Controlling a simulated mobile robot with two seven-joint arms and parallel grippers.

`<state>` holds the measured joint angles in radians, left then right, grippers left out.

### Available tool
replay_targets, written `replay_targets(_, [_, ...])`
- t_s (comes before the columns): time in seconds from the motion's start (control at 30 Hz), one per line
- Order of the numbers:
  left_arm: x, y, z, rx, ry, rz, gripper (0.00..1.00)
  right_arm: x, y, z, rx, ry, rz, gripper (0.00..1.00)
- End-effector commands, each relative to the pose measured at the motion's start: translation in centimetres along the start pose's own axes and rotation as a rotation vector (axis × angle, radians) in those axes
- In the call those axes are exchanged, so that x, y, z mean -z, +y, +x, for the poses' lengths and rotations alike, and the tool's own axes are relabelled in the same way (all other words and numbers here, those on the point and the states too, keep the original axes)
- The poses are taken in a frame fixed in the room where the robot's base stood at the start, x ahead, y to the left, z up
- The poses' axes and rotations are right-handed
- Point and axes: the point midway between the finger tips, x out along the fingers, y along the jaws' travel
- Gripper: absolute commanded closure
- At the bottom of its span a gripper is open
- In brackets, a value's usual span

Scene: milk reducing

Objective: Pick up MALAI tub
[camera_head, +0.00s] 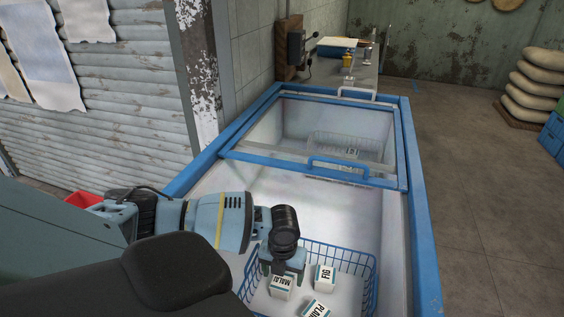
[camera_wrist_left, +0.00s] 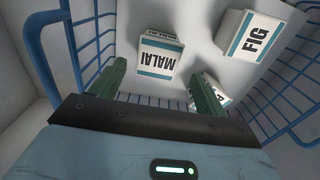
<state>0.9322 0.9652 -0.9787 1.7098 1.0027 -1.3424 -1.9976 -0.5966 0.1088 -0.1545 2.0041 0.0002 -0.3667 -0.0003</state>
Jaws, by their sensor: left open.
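The MALAI tub (camera_head: 281,287) is a small white box with a teal band and black lettering. It stands in a blue wire basket (camera_head: 372,270) inside the chest freezer. My left gripper (camera_head: 284,268) is above the tub, pointing down into the basket. In the left wrist view the MALAI tub (camera_wrist_left: 161,56) lies just beyond and between the two green fingers of the open gripper (camera_wrist_left: 158,80), with nothing held. A FIG tub (camera_head: 325,278) is to its right, and a third tub (camera_head: 316,309), its label partly cut off, is nearer. My right gripper is not in view.
The blue-rimmed freezer (camera_head: 424,230) has its near part open; a glass lid with a blue handle (camera_head: 338,164) covers the far part. The basket's wire wall (camera_wrist_left: 42,60) runs close to the left finger. Clear floor lies right of the freezer.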

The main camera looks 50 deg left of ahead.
Motion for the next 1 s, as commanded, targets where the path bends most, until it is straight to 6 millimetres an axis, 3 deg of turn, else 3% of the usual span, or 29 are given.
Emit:
replay_targets(0.27, [0.0, 0.1, 1.3, -0.001, 0.002, 0.0, 0.25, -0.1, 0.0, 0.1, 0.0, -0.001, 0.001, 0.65])
replay_targets(0.6, [-0.3, 0.3, 5.6, 0.0, 0.002, 0.001, 0.25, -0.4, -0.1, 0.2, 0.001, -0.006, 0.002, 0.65])
replay_targets(0.9, [-0.3, 0.3, 6.0, 0.0, 0.0, 0.001, 0.25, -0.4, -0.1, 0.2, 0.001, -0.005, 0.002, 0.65])
replay_targets(1.0, [-0.3, 0.3, 6.0, 0.0, 0.0, 0.001, 0.37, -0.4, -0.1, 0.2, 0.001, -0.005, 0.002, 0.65])
